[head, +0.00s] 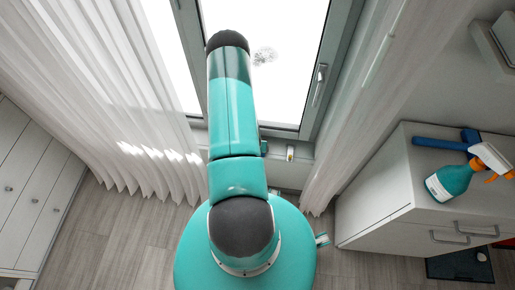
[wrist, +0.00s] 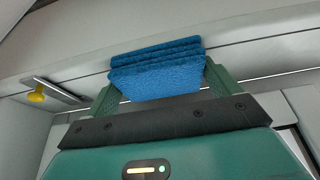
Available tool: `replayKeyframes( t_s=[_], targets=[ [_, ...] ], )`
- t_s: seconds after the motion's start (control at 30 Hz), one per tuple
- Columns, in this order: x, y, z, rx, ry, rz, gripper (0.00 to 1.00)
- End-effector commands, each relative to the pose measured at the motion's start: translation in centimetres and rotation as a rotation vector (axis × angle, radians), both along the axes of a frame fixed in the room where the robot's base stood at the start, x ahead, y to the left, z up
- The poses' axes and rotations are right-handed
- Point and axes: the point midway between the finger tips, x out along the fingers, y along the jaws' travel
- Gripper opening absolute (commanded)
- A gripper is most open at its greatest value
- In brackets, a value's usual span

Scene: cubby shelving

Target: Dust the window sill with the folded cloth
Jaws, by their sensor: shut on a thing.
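The folded cloth (wrist: 155,68) is blue, with several stacked layers. In the wrist view my gripper (wrist: 157,82) is shut on it, with a green finger at each side. The cloth is in front of a long pale ledge (wrist: 245,53); I cannot tell whether it touches it. In the head view the window sill (head: 303,150) shows as a grey strip below the window, partly hidden by my arm. The gripper and cloth cannot be made out there.
White curtains (head: 110,90) hang left of the window (head: 285,55), with another (head: 365,100) at right. A white drawer unit (head: 385,200) at right bears a teal spray bottle (head: 452,180) and a blue tool (head: 440,143). A small yellow item (wrist: 37,95) shows left of the cloth.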

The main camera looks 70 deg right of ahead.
Motion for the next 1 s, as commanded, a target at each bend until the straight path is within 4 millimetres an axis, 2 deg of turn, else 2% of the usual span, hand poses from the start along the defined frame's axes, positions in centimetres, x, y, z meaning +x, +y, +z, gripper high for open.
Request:
replayKeyframes(
  t_s=[0.4, 0.67, 1.0],
  targets=[
    [3.3, 0.6, -0.1, 0.000, -0.002, 0.004, 0.70],
    [4.2, 0.7, -0.1, 0.002, -0.001, 0.004, 0.70],
    [6.8, 1.1, 0.1, 0.000, -0.001, 0.005, 0.70]
  ],
)
